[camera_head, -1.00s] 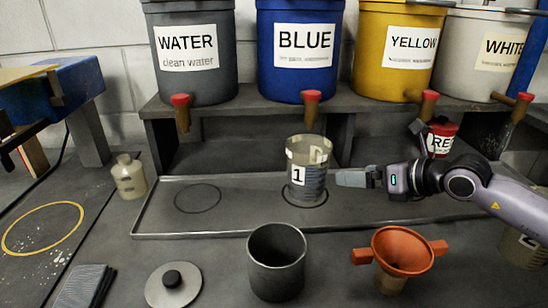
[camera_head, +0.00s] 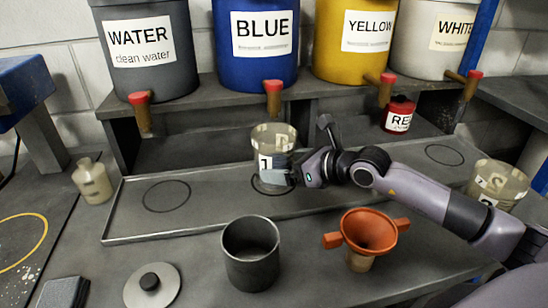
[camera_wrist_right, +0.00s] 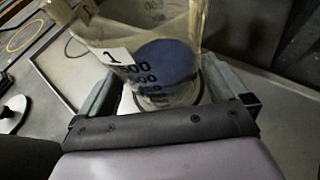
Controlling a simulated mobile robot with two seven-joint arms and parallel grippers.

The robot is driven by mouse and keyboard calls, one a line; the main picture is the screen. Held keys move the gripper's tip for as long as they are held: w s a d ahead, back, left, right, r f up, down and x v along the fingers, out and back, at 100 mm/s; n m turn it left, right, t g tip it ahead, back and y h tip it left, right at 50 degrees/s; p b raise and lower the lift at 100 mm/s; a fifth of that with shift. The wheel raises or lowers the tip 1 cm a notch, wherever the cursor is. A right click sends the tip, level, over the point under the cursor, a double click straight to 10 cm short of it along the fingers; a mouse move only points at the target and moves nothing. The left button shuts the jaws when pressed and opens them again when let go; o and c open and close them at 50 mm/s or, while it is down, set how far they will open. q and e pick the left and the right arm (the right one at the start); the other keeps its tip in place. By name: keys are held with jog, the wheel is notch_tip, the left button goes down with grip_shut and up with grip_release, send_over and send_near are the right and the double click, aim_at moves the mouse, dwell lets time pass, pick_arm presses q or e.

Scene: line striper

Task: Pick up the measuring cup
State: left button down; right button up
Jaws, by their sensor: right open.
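A clear measuring cup (camera_head: 273,141) with a white "1" label stands upright in the shallow grey tray, on a dark ring mark. My right gripper (camera_head: 281,172) comes in from the right, low at the cup, and hides part of its lower side. In the right wrist view the cup (camera_wrist_right: 165,22) shows printed numbers and a blue patch at its bottom. My right gripper (camera_wrist_right: 163,82) is open there, with one finger on either side of the cup; I cannot tell whether they touch it. My left gripper is out of view.
A second clear cup (camera_head: 499,180) labelled 2 stands at the right. A grey pot (camera_head: 251,270) and an orange funnel (camera_head: 369,230) stand in front of the tray (camera_head: 120,232). Tapped buckets, including the blue one (camera_head: 257,70), and a red container (camera_head: 399,114) stand behind.

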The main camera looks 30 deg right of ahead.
jog(key=shift+w+a+f, duration=0.15)
jog(key=shift+w, duration=0.15)
jog(key=shift+c, duration=0.3)
jog(key=c, duration=1)
jog(key=shift+r, duration=0.25)
